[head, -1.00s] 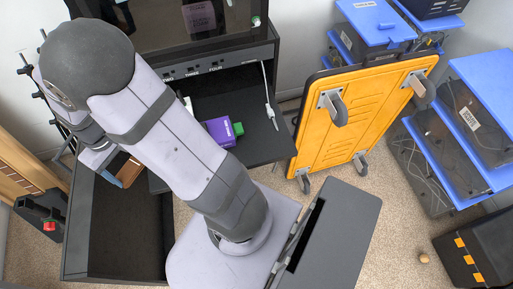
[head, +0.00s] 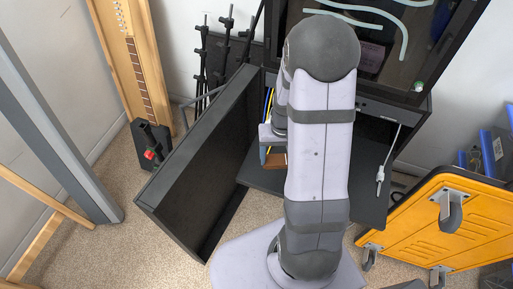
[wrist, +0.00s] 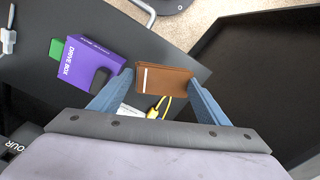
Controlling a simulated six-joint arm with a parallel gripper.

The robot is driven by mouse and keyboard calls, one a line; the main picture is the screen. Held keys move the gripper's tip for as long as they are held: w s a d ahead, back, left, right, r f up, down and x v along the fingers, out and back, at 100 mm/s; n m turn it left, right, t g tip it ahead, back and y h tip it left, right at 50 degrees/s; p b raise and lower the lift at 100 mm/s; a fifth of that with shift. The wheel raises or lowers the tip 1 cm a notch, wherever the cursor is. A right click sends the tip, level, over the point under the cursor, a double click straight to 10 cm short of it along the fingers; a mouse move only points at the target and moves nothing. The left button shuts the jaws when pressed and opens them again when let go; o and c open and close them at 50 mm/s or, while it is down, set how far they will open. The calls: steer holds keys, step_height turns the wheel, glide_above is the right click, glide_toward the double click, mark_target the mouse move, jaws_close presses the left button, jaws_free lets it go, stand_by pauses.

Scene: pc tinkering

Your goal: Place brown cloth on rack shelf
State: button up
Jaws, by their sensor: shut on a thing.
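A brown folded cloth (wrist: 165,78) with a white stripe lies between the two blue fingers of my gripper (wrist: 161,80), which is shut on it. In the head view the brown cloth (head: 276,160) shows just left of my arm, beside a blue finger. The dark flat shelf (head: 368,185) of the black rack is under and around it. In the wrist view this dark shelf (wrist: 185,45) extends beyond the cloth. Whether the cloth touches the shelf I cannot tell. My arm hides much of the shelf in the head view.
A purple drive box (wrist: 85,62) lies on the shelf left of the cloth. Yellow and blue cables (wrist: 157,108) lie close behind it. A black open panel (head: 200,165) stands at the left. An orange cart (head: 440,225) stands at the right.

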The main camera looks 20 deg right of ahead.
steer(key=d, duration=0.1)
steer(key=s+d+f, duration=0.1)
steer(key=d+f, duration=0.1)
steer(key=shift+s+f, duration=0.2)
steer(key=shift+s, duration=0.05)
steer(key=shift+w+d+f+n, duration=0.3)
steer(key=shift+w+n, duration=0.15)
steer(key=shift+w, duration=0.1)
steer(key=shift+w+d+f+n, duration=0.15)
steer(key=shift+w+d+n, duration=0.1)
steer(key=shift+w+n, duration=0.25)
steer(key=shift+w+d+n, duration=0.3)
steer(key=shift+w+n, duration=0.45)
steer(key=shift+n, duration=0.5)
steer(key=shift+r, duration=0.1)
steer(key=shift+f+b, duration=2.65)
steer(key=shift+f, duration=1.45)
steer(key=shift+f, duration=0.35)
steer(key=o, duration=1.1)
steer(key=shift+o, duration=0.3)
